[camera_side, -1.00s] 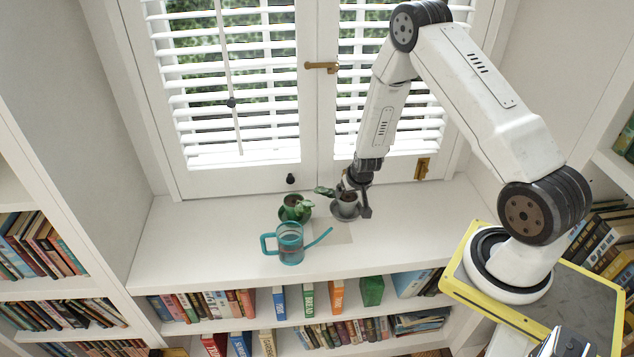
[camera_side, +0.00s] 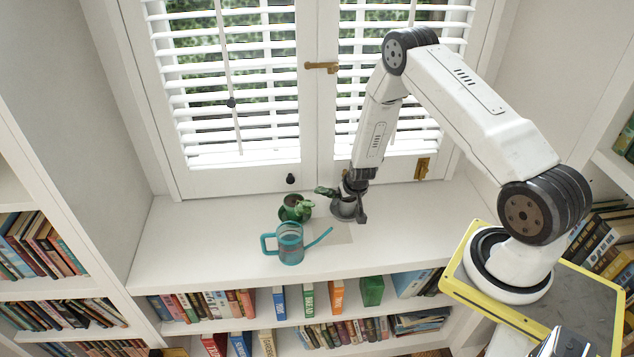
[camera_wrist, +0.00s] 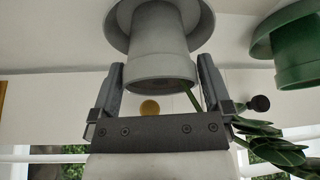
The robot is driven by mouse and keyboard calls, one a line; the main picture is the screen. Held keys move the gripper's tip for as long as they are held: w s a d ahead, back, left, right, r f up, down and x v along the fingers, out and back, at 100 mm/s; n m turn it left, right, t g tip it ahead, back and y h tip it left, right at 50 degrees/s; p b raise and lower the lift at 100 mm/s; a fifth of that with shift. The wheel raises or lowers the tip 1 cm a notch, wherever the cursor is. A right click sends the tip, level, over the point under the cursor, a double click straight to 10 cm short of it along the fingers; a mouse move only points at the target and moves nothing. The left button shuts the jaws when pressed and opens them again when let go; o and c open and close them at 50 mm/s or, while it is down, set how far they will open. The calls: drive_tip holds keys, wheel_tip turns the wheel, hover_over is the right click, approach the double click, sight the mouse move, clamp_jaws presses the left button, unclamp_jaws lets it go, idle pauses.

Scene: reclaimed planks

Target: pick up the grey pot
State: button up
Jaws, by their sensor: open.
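The grey pot (camera_side: 342,211) stands upright on a grey saucer on the white sill, near the window, holding a leafy plant (camera_side: 325,191). In the wrist view, which looks upside down, the grey pot (camera_wrist: 158,50) lies between the two dark fingers and its saucer (camera_wrist: 116,20) is at the top. My gripper (camera_side: 351,205) points down over the pot, also seen in the wrist view (camera_wrist: 160,68). Its jaws are open, one finger on each side of the pot's rim. I cannot tell whether either finger touches the pot. In the side view the gripper hides part of the pot.
A green pot (camera_side: 295,208) stands close on the left, also in the wrist view (camera_wrist: 298,48). A teal watering can (camera_side: 290,244) stands in front, its spout reaching toward the grey pot. The window is close behind. The sill is clear to the right (camera_side: 420,215).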

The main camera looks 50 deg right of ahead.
idle(0.5)
clamp_jaws()
drive_tip(key=shift+r, duration=0.1)
drive_tip(key=shift+r, duration=0.65)
drive_tip(key=shift+w+r, duration=0.1)
drive_tip(key=shift+r, duration=0.85)
drive_tip(key=s+a+r, duration=0.5)
drive_tip(key=s+r, duration=0.4)
drive_tip(key=s, duration=0.4)
drive_tip(key=shift+r, duration=0.35)
drive_tip(key=shift+s, duration=0.1)
